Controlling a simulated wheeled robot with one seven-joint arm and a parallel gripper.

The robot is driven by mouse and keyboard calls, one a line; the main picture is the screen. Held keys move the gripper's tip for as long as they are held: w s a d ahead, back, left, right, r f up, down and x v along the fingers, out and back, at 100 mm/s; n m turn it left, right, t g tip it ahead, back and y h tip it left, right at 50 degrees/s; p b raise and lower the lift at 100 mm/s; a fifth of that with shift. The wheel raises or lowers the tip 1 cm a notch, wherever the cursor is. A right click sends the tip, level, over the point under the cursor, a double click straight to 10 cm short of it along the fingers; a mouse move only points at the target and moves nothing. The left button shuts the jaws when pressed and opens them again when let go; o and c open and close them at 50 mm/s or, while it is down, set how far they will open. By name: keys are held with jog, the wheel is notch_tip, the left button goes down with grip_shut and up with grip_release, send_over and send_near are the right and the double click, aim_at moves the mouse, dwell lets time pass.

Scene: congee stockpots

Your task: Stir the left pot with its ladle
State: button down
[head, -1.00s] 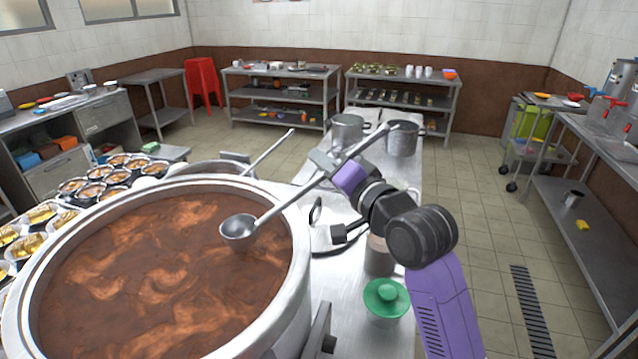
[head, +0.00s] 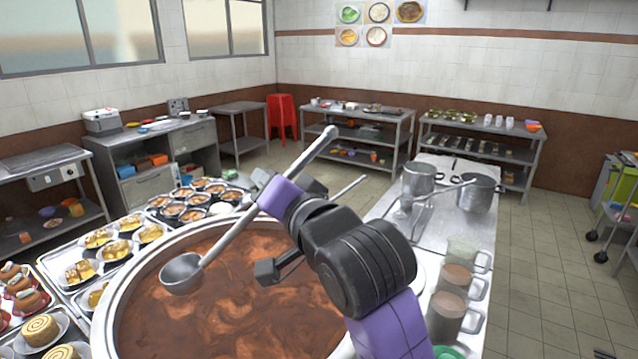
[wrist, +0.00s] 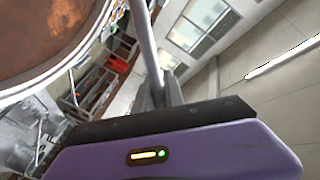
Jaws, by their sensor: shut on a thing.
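A large pale-rimmed pot (head: 112,312) full of red-brown congee (head: 225,315) fills the lower left of the head view. My gripper (head: 275,186) is shut on the handle of a metal ladle (head: 315,148), over the pot. The ladle is tilted, with its handle rising to the right. Its bowl (head: 181,273) hangs at the lower left and appears to be above the congee, near the pot's far left side. In the wrist view the handle (wrist: 147,50) runs up from my gripper (wrist: 163,97), and the pot's rim and congee (wrist: 45,30) show at the upper left.
Another handle (head: 347,190) slants up behind my arm; its lower end is hidden. Metal pots (head: 478,192) stand on the counter (head: 398,235) to the right, with several jugs (head: 450,315) nearer. Bowls and plated food (head: 100,240) crowd the left side.

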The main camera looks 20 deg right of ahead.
aim_at(293, 172)
jog(key=s+a+r+m+h+p, duration=0.2)
jog(key=a+r+h, duration=0.25)
jog(key=a, duration=0.25)
jog(key=s+d+m+g+h, duration=0.1)
jog(key=d+h, duration=0.1)
jog(key=s+d+m+g+h, duration=0.2)
jog(key=d+h, duration=0.1)
jog(key=s+d+f+m+g+h, duration=0.1)
jog(key=d+h, duration=0.1)
jog(key=d, duration=0.1)
jog(key=shift+s+d+m+h, duration=0.1)
jog(key=shift+s+m+h, duration=0.05)
jog(key=shift+m+h, duration=0.2)
notch_tip(293, 172, down, 16)
jog(key=b, duration=1.1)
jog(key=shift+f, duration=0.15)
